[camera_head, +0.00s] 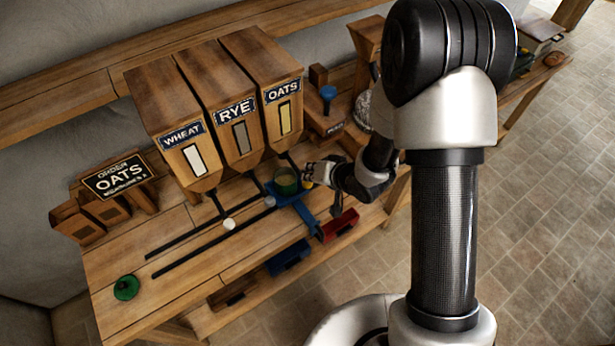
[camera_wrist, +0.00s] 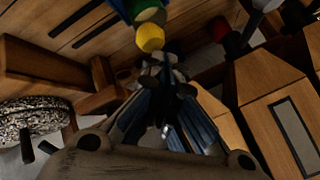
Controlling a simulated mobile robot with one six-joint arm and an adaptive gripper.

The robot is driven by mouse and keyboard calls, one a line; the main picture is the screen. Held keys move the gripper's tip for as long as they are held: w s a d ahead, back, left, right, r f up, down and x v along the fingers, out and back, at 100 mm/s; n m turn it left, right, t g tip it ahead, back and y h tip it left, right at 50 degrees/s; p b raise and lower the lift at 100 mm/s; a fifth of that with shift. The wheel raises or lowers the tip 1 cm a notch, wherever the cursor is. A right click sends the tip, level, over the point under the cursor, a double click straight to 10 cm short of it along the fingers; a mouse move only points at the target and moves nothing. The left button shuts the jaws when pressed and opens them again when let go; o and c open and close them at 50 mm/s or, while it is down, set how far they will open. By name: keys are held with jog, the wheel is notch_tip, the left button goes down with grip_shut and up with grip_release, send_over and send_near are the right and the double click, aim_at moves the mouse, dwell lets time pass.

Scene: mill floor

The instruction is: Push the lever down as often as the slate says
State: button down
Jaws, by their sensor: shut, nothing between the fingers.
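The slate (camera_head: 118,178) reads "ORDER OATS"; its smaller bottom line is too small to read. Three wooden hoppers stand side by side, labelled WHEAT (camera_head: 163,110), RYE (camera_head: 222,85) and OATS (camera_head: 270,65). My gripper (camera_head: 308,175) is beside the lower front of the oats hopper, close to a green cup (camera_head: 286,181). In the wrist view my gripper (camera_wrist: 166,72) has its fingers together, just short of a yellow knob (camera_wrist: 150,38). Whether they touch cannot be told. A red knob (camera_wrist: 220,31) and a white knob (camera_wrist: 264,4) show farther right.
Two dark rails (camera_head: 205,252) run along the wooden bench (camera_head: 120,285). A green round object (camera_head: 126,287) lies at its left end. A blue bin (camera_head: 289,258) and a red bin (camera_head: 340,225) sit below the front edge. The tiled floor (camera_head: 545,230) on the right is clear.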

jog(key=shift+f+b, duration=1.15)
jog(key=shift+f, duration=0.35)
dwell(0.9)
jog(key=shift+r, duration=0.1)
dwell(0.5)
jog(key=shift+r+p, duration=2.65)
jog(key=shift+r, duration=0.3)
notch_tip(320, 180, up, 5)
jog(key=p, duration=0.4)
